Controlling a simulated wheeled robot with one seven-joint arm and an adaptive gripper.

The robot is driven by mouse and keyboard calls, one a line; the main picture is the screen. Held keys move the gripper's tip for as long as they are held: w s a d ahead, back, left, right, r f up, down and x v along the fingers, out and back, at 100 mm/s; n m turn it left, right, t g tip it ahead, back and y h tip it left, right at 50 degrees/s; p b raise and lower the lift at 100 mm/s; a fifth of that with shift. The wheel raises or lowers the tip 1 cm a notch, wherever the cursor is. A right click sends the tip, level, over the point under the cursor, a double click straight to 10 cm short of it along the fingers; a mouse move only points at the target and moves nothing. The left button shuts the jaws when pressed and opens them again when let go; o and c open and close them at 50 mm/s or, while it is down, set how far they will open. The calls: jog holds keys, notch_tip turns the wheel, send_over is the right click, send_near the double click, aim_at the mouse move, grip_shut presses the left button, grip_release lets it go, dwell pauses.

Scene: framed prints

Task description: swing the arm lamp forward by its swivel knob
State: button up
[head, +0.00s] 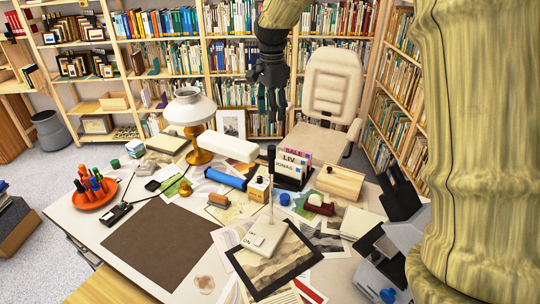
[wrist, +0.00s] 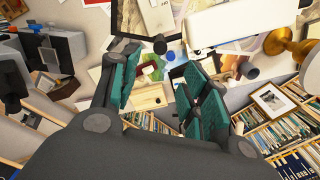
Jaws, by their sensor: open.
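The arm lamp has a white base (head: 265,241) on the desk, with a thin upright post. Its long white head (head: 228,147) reaches left from near the post's top; the same head shows in the wrist view (wrist: 240,20). The black knob (head: 271,152) stands at the post's top and shows in the wrist view (wrist: 160,45) between and beyond my fingertips. My gripper (head: 276,112) points down above and behind the knob, apart from it. In the wrist view its teal-padded fingers (wrist: 160,65) are spread with nothing between them.
A brass lamp with a white shade (head: 190,110) stands left of the lamp head. A card holder (head: 291,168) and a wooden box (head: 340,181) stand close behind the post. A cream chair (head: 331,90) is behind the desk. A grey microscope-like device (head: 385,255) stands front right.

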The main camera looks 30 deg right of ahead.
aim_at(272, 150)
jog(key=f+b, duration=0.2)
jog(key=f, duration=0.1)
jog(key=shift+w+f, duration=0.1)
jog(key=shift+w, duration=0.1)
jog(key=shift+s+d+f+b, duration=0.15)
jog(key=shift+f+b, duration=0.2)
jog(key=shift+b, duration=0.1)
jog(key=shift+f+p, duration=1.7)
jog(key=shift+f, duration=3.75)
jog(key=shift+c, duration=0.5)
grip_shut()
